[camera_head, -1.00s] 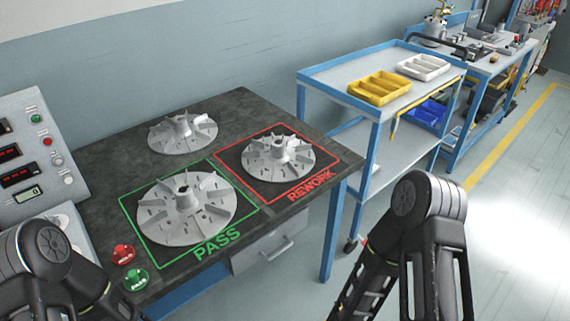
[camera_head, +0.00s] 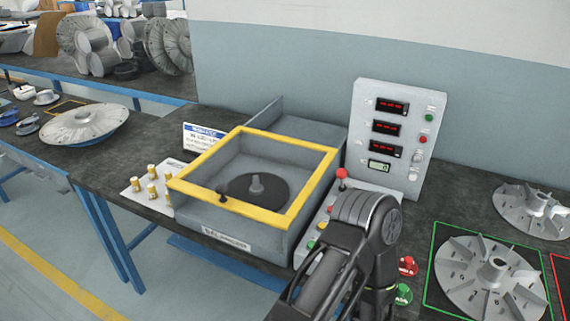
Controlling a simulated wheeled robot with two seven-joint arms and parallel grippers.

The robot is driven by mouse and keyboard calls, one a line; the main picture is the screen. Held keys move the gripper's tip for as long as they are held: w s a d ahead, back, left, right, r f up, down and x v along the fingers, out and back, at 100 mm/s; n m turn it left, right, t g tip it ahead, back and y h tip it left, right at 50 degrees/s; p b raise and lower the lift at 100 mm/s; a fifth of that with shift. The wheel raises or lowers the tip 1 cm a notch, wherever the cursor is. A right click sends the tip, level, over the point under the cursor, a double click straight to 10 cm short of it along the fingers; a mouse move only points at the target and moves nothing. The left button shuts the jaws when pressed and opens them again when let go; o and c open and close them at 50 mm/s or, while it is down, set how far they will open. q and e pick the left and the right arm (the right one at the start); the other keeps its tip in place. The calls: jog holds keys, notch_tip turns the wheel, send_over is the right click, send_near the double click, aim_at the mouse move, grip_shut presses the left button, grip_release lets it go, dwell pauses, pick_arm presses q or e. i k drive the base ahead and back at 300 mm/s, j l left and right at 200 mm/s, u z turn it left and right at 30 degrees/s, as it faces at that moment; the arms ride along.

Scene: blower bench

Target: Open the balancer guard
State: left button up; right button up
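The balancer is a grey box (camera_head: 243,238) on the dark bench, in the middle of the head view. Its guard has a yellow frame (camera_head: 285,143) that lies flat across the top of the box. A dark knob (camera_head: 222,192) stands at the frame's front edge. Through the frame I see a dark round plate with a grey spindle (camera_head: 257,186), with no rotor on it. One of my arms rises in front of the box's right side, but neither gripper shows.
A control panel (camera_head: 396,138) stands behind right. A red-knobbed lever (camera_head: 342,178) and buttons are beside the box. A plate with brass weights (camera_head: 152,186) is at its left. Rotors lie on the green-outlined area (camera_head: 430,292) and behind it. A grey panel (camera_head: 262,117) rises behind the box.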

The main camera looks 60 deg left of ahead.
aim_at(218, 198)
jog(key=u, duration=2.1)
